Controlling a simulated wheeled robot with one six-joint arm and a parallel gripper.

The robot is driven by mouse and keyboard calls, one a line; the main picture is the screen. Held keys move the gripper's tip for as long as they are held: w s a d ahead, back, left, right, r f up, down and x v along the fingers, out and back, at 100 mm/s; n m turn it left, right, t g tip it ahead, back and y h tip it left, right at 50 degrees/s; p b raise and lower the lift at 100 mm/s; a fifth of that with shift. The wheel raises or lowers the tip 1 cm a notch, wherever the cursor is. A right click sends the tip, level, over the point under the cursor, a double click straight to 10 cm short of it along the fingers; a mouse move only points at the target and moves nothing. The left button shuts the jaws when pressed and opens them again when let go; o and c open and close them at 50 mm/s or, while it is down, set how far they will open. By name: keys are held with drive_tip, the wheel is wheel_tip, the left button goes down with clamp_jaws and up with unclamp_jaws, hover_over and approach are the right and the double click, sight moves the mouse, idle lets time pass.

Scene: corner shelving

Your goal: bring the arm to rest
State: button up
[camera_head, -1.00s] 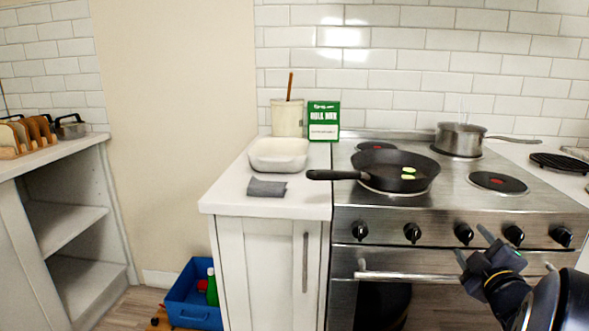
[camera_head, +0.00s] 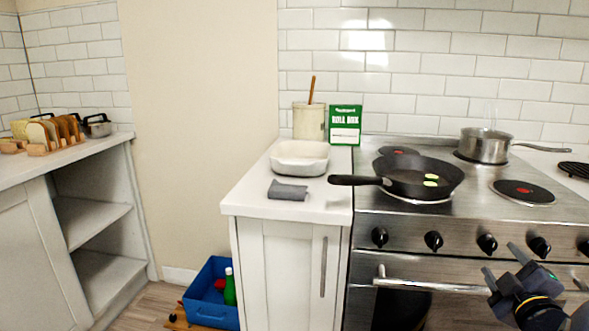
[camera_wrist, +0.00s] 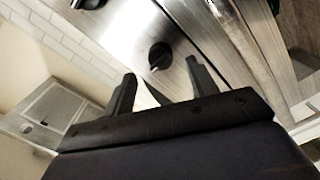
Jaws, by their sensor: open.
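My gripper (camera_head: 504,266) is at the lower right of the head view, in front of the stove's knobs and oven handle. Its two dark fingers are spread apart with nothing between them. In the wrist view the fingers (camera_wrist: 160,82) also stand apart and empty, with the steel stove front and a black knob (camera_wrist: 159,56) beyond them. My arm runs out of the head view at the bottom right corner.
The stove (camera_head: 450,237) carries a black frying pan (camera_head: 408,182) with green slices and a steel saucepan (camera_head: 484,146). The oven handle (camera_head: 440,287) juts out near my gripper. A white dish (camera_head: 299,158) and grey cloth (camera_head: 288,190) lie on the counter. A blue crate (camera_head: 212,303) stands on the floor.

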sight(492, 249)
drive_tip(key=v, duration=0.6)
drive_tip(key=b+x, duration=0.1)
drive_tip(key=x, duration=1)
drive_tip(key=shift+f, duration=0.15)
drive_tip(key=shift+s+r+m+p, duration=0.1)
drive_tip(key=shift+r+m+p, duration=0.3)
drive_tip(key=shift+p, duration=0.25)
drive_tip(key=shift+s+m+p, duration=0.1)
drive_tip(key=shift+m+p, duration=0.35)
drive_tip(key=shift+m, duration=0.05)
drive_tip(key=m+p, duration=0.4)
drive_tip(key=p, duration=0.1)
drive_tip(key=shift+a+f+m, duration=0.1)
drive_tip(key=shift+m, duration=0.3)
drive_tip(key=m+p, duration=0.5)
drive_tip(key=p, duration=0.2)
drive_tip(key=v, duration=0.9)
drive_tip(key=shift+s+a+f+m+b, duration=0.2)
drive_tip(key=shift+s+m+b, duration=0.1)
drive_tip(key=shift+b, duration=0.1)
drive_tip(key=shift+w, duration=0.15)
